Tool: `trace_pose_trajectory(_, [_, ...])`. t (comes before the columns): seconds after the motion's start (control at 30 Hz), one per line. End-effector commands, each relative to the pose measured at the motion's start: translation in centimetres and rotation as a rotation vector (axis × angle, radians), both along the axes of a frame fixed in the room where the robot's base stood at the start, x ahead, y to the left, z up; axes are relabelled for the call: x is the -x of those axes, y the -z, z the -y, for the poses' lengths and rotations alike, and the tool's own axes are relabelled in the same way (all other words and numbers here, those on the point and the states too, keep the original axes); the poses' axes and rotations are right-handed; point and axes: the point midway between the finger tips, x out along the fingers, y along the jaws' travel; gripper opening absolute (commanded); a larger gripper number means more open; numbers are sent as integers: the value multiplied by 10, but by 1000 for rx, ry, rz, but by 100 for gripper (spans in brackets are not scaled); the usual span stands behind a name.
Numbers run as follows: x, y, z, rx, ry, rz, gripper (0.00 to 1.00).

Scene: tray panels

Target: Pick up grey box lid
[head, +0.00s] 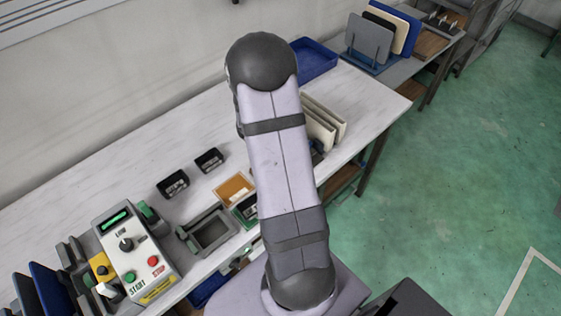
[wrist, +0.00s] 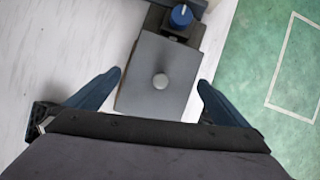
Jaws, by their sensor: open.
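The grey box lid (wrist: 156,82) is a flat square panel with a round pale knob in its middle. It shows in the wrist view, between and just ahead of my fingers. My gripper (wrist: 160,84) is open, with one dark blue finger to the left of the lid and one to the right. Neither finger visibly grips it. How high the fingers are above the lid cannot be told. In the head view my own arm hides the gripper, and I cannot make out the lid there.
A blue knob (wrist: 181,16) on a dark fixture stands right behind the lid. The white table (head: 110,170) holds a control box (head: 137,258), two small black boxes, upright cream panels (head: 322,122) and a blue tray (head: 314,60). The table's edge drops to the green floor.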

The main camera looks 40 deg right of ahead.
Motion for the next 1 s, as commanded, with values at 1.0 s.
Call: trace_pose_trajectory(1.0, [-1, -76, 0, 1, 2, 3, 65])
